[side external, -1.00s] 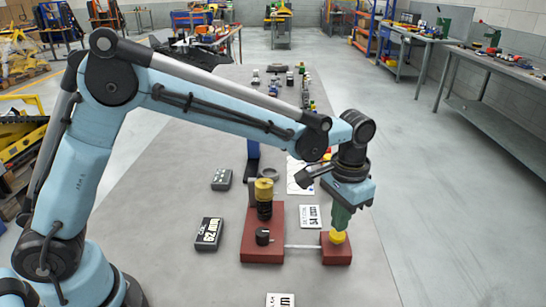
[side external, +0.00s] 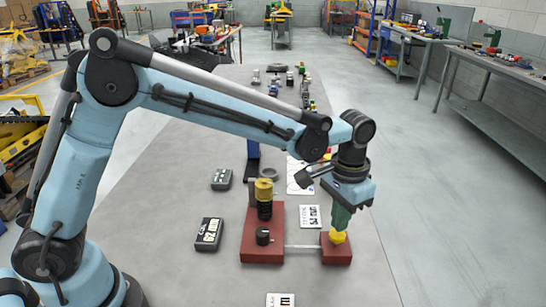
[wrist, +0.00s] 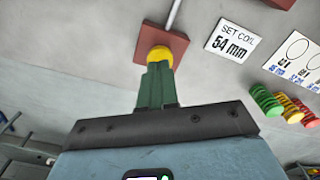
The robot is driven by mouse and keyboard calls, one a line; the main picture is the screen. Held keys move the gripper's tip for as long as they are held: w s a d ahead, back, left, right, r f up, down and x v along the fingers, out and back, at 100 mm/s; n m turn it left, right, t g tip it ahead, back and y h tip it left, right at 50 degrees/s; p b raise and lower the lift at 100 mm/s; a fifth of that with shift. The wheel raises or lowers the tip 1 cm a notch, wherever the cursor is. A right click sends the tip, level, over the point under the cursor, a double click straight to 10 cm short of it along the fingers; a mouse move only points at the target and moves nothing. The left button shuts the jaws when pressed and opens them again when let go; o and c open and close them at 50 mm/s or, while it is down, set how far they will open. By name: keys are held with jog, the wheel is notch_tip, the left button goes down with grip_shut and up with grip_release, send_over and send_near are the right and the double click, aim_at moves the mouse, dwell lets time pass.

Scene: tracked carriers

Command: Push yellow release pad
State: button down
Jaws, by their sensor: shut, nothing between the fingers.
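The yellow release pad (side external: 337,237) is a small round button on a red-brown block (side external: 336,254) at the right of the table. It also shows in the wrist view (wrist: 159,53), at the ends of my fingers. My gripper (side external: 339,226) has green fingers pointing down, shut with nothing between them. The fingertips are at the top of the pad and seem to touch it; the exact contact is hard to tell. A thin rod (side external: 302,246) joins the block to a larger red-brown base (side external: 262,250) on the left.
The base carries a yellow and black coil stack (side external: 264,200) and a short black knob (side external: 263,236). A "SET COIL 54 mm" card (wrist: 231,42) lies beside the block. Green, yellow and red coils (wrist: 285,104) lie nearby. A dark labelled box (side external: 208,233) stands left of the base.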

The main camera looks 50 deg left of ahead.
jog(key=shift+f, duration=1.25)
jog(key=shift+r, duration=2.3)
jog(key=shift+a, duration=0.1)
jog(key=s+a+r+n+t, duration=0.25)
jog(key=s+a+r, duration=0.35)
jog(key=a, duration=0.4)
jog(key=s+a+f+t, duration=0.1)
jog(key=s+a+t, duration=0.3)
jog(key=s+a, duration=0.2)
jog(key=shift+s+a+f+t, duration=0.25)
jog(key=shift+s+a+t, duration=0.15)
jog(key=shift+s, duration=0.7)
